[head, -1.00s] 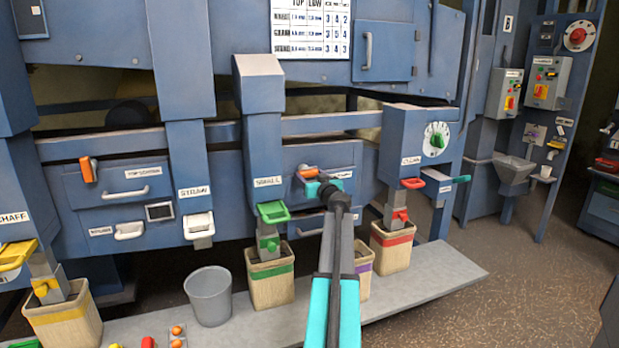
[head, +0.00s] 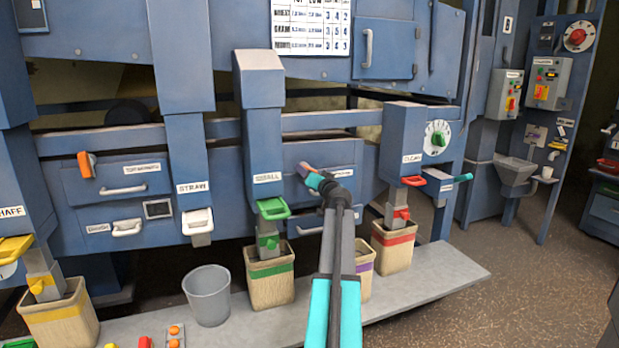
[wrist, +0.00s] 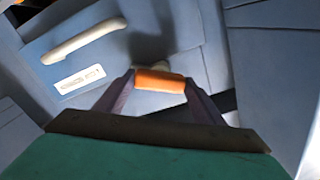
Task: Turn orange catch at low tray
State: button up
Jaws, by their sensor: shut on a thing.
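The orange catch (wrist: 160,82) sits on the blue front of the low tray drawer, between the two dark fingers of my gripper (wrist: 160,80) in the wrist view. One finger is at each end of it, and my gripper is shut on it. In the head view my gripper (head: 311,176) reaches the low tray front (head: 338,206), right of the green-handled spout. There the catch is mostly hidden behind the fingers. A white handle (wrist: 85,42) and a label (wrist: 80,80) show beside it in the wrist view.
Another orange catch (head: 86,165) stands upright on the upper left drawer. A green spout handle (head: 273,209) is close left of my gripper, a red one (head: 413,181) to the right. Sacks and a grey bucket (head: 207,295) stand below on a ledge (head: 440,276).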

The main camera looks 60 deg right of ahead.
jog(key=m+p, duration=0.2)
jog(key=m, duration=1)
jog(key=shift+w+r, duration=0.1)
dwell(0.5)
jog(key=o, duration=1.1)
jog(key=shift+c, duration=0.2)
jog(key=shift+s+a, duration=0.1)
jog(key=shift+s, duration=0.1)
jog(key=v, duration=1.3)
jog(key=shift+a, duration=0.2)
jog(key=shift+s, duration=0.15)
